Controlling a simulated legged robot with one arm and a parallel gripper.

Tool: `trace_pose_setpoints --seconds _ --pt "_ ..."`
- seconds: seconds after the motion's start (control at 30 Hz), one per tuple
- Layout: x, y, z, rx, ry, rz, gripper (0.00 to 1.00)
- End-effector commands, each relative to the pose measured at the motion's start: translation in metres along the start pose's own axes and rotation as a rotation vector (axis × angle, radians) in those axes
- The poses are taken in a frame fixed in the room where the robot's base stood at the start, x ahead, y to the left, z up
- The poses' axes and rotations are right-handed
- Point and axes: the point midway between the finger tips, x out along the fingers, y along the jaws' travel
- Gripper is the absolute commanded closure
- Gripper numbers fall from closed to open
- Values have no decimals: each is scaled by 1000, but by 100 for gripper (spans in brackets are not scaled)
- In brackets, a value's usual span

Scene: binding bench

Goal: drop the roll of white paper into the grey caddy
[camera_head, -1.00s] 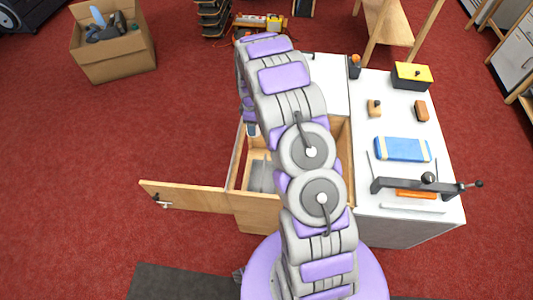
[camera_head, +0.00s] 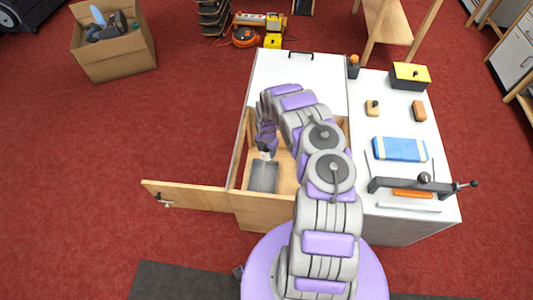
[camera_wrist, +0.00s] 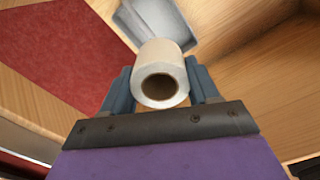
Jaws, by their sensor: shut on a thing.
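My gripper (camera_wrist: 161,90) is shut on the roll of white paper (camera_wrist: 158,57), with a finger on each side; its open brown core faces the wrist camera. In the head view my gripper (camera_head: 266,150) is inside or just above the open wooden compartment, at the far end of the grey caddy (camera_head: 263,177). The caddy also shows beyond the roll in the wrist view (camera_wrist: 182,42), partly hidden by it. The roll is apart from the caddy's floor; its exact height above the caddy is hard to tell.
The wooden door (camera_head: 186,197) stands open to the left of the compartment. A white top with a handle (camera_head: 290,68) lies behind it. The white bench (camera_head: 400,225) on the right holds a blue packet (camera_head: 400,149), a black clamp bar (camera_head: 400,185) and a yellow-lidded box (camera_head: 410,77).

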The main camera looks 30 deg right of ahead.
Motion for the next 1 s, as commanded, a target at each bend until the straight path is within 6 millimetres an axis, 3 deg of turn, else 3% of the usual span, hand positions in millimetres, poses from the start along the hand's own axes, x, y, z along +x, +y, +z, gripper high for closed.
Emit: trace_pose_setpoints --seconds 0.27,0.47,1.0 --pt "21 -5 -6 -122 2 -3 70" --pt "31 -4 -6 -128 1 -3 70" --pt "81 -4 -6 -127 1 -3 70"
